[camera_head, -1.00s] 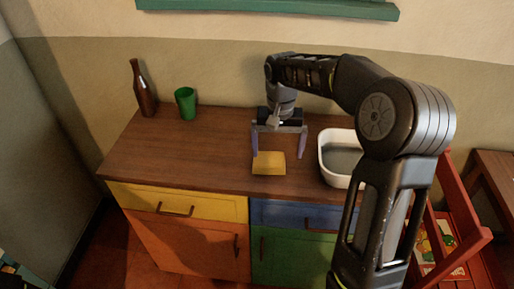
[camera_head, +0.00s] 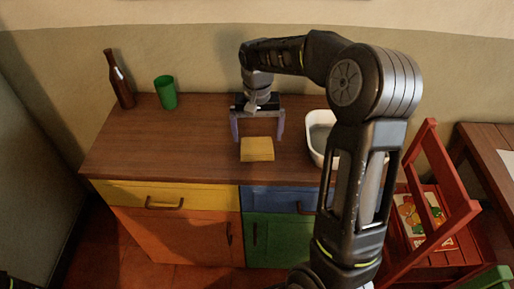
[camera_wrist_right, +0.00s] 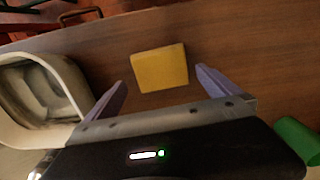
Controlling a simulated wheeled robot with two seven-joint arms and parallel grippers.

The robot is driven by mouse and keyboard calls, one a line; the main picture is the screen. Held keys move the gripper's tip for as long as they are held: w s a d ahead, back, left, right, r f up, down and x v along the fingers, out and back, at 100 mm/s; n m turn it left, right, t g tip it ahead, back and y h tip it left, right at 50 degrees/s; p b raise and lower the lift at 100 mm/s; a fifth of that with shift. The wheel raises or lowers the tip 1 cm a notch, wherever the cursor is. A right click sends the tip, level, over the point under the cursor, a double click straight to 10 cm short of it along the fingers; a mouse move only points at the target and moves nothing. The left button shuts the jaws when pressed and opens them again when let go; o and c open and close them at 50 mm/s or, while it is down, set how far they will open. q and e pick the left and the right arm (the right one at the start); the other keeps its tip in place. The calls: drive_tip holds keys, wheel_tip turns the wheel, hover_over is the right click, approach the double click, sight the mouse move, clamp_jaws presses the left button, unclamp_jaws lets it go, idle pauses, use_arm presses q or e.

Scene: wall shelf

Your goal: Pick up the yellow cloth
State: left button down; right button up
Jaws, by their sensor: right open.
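The yellow cloth (camera_head: 257,149) is a small folded rectangle lying flat on the wooden top of the cabinet, near its front middle. My right gripper (camera_head: 258,140) is open, its two purple fingers pointing down just behind and above the cloth in the head view. In the right wrist view the cloth (camera_wrist_right: 159,68) lies beyond the gap between the two fingertips (camera_wrist_right: 161,82), with nothing between them. Whether the fingertips touch the cabinet top cannot be told. My left gripper is not in view.
A white basin (camera_head: 318,150) stands right of the cloth, partly hidden by my right arm. A brown bottle (camera_head: 122,84) and a green cup (camera_head: 165,92) stand at the back left. The cabinet top (camera_head: 165,140) is clear left of the cloth. A red chair (camera_head: 452,216) stands at right.

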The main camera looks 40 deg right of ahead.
sight(257, 145)
wheel_tip(257, 145, down, 5)
drive_tip(key=shift+f+p, duration=0.1)
drive_tip(key=shift+p, duration=0.6)
drive_tip(key=shift+c, duration=0.4)
drive_tip(key=c, duration=1)
wheel_tip(257, 145, up, 10)
drive_tip(key=shift+r+b, duration=0.1)
drive_tip(key=shift+b, duration=0.55)
